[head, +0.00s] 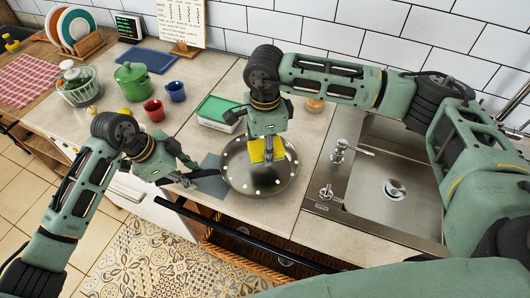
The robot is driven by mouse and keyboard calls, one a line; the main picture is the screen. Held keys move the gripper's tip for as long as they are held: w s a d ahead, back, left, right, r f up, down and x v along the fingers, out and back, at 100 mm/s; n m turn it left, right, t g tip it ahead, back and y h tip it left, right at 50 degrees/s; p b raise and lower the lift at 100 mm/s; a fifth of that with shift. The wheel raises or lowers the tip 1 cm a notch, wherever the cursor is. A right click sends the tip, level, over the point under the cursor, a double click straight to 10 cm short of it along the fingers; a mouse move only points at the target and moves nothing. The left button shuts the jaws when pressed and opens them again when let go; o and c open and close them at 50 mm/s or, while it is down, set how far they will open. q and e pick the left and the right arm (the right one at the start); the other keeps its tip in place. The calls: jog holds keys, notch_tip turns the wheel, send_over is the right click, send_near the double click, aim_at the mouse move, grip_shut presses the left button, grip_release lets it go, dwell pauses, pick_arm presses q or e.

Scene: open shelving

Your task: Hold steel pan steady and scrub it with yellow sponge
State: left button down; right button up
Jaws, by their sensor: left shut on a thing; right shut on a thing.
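The round steel pan (252,184) lies on the counter at the front middle, with several pale spots on its surface. My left gripper (189,174) is at the pan's left side, shut on its handle, which the fingers mostly hide. The yellow sponge (257,152) is inside the pan, toward its far half. My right gripper (267,148) comes down from above and is shut on the sponge, hiding part of it. Whether the sponge presses on the pan's surface is hard to tell.
A steel sink (405,215) with a tap (340,150) is right of the pan. A green-lidded box (218,110) stands behind it. Red (154,110) and blue (176,91) mugs and a green pot (133,82) stand back left. A blue-grey cloth (211,183) lies left of the pan.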

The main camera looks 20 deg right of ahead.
jog(key=shift+r, duration=0.95)
pick_arm(q)
jog(key=c, duration=1.5)
grip_release()
jog(key=shift+c, duration=0.2)
jog(key=shift+r, duration=0.1)
jog(key=v, duration=1.1)
jog(key=shift+a+r, duration=0.15)
jog(key=shift+r, duration=0.25)
